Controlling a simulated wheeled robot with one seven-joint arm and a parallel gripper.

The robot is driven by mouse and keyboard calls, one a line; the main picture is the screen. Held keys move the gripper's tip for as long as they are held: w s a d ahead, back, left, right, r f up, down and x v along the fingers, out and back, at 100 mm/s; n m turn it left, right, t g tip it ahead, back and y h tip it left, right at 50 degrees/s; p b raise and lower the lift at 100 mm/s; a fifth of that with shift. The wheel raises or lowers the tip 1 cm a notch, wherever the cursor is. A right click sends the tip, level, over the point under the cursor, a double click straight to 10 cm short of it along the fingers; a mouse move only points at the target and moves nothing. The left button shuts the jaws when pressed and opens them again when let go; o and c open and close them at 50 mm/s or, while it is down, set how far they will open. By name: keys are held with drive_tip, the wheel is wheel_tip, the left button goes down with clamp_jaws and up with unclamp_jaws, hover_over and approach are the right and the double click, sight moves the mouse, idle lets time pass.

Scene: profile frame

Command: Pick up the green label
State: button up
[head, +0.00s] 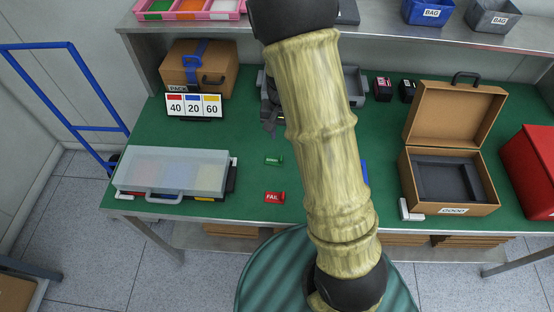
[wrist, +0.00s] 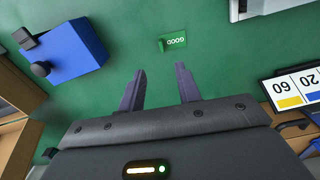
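The green label (head: 273,160) lies on the green table top, left of my arm in the head view. In the wrist view the green label (wrist: 173,42) shows the word GOOD and lies beyond my fingertips. My gripper (wrist: 160,70) is open, with two dark fingers apart and nothing between them. The label is apart from both fingers. In the head view my arm hides most of the gripper; only a dark part of it shows at the arm's left side.
A red FAIL label (head: 274,198) lies nearer the table's front edge. A clear-lidded case (head: 172,172) stands left, and a number card (head: 194,106) behind it. A blue block (wrist: 72,54) with black knobs stands left in the wrist view. An open brown case (head: 450,150) stands right.

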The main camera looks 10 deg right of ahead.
hover_over(281, 159)
wheel_tip(281, 159, down, 8)
drive_tip(key=shift+s+f, duration=0.1)
drive_tip(key=shift+s, duration=0.05)
drive_tip(key=shift+w+f+p, duration=0.2)
drive_tip(key=shift+f+p, duration=0.45)
drive_tip(key=shift+f, duration=1.9)
clamp_jaws()
